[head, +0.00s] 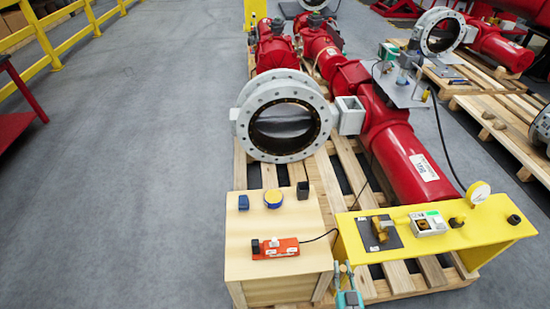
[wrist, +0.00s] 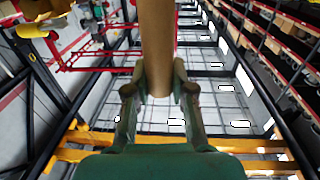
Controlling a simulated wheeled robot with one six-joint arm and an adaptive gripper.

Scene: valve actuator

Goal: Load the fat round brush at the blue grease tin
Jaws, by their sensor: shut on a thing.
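My gripper (wrist: 158,92) is shut on a thick tan cylinder (wrist: 157,45), which looks like the handle of the fat round brush; no bristles show in the wrist view. In the head view my gripper (head: 347,290) shows only in part at the bottom edge, to the right of the wooden crate, and the brush cannot be made out there.
A yellow bench (head: 490,233) with fittings stands at right. A flanged valve (head: 285,115) rises behind. Open floor lies left.

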